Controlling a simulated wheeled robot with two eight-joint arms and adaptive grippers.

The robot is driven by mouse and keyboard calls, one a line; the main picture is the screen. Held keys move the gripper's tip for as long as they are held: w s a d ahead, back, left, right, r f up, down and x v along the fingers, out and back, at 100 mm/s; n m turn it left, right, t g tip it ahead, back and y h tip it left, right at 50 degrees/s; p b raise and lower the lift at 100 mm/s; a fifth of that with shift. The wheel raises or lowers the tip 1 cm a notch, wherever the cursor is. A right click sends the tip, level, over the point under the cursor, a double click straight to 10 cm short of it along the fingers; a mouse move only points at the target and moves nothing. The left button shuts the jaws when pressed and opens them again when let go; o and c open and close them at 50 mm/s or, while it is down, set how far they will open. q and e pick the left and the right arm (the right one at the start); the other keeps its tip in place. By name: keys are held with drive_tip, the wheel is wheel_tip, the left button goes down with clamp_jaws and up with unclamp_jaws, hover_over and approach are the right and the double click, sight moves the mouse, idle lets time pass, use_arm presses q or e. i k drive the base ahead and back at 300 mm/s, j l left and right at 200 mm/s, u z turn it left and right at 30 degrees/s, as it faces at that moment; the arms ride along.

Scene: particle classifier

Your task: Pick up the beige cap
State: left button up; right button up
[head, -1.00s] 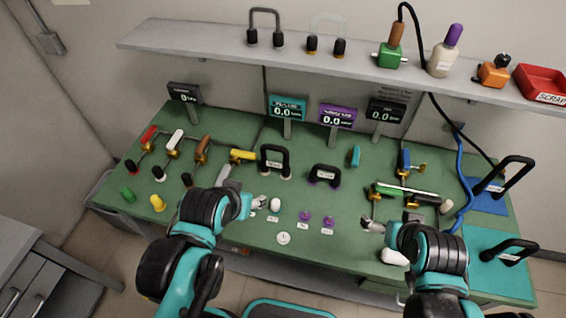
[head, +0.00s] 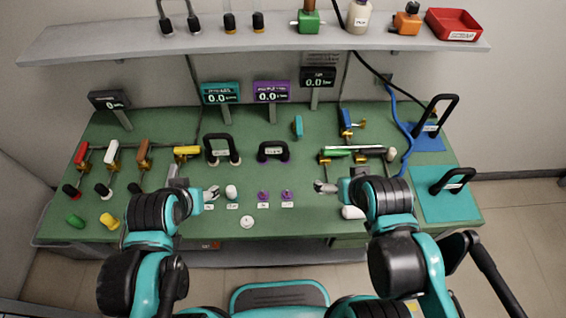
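A black handle on a blue mat (head: 427,138) and another on a teal mat (head: 447,194) lie right of the cap. A white rounded object (head: 352,212) lies by my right forearm. A shelf (head: 250,42) overhangs the back.

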sight(391, 152)
drive_tip(key=k+z, duration=0.15)
drive_tip(key=k, duration=0.5)
drive_tip(key=i+l+z, duration=0.1)
drive_tip(key=z, duration=0.4)
drive_tip(key=i+l+z, duration=0.1)
drive_tip(key=z, duration=0.35)
drive_tip(key=i+z, duration=0.1)
drive_tip(key=z, duration=0.4)
drive_tip(key=i+z, duration=0.1)
drive_tip(key=z, duration=0.35)
drive_tip(key=i+j+z, duration=0.1)
drive_tip(key=i+j, duration=0.15)
drive_tip(key=i, duration=0.2)
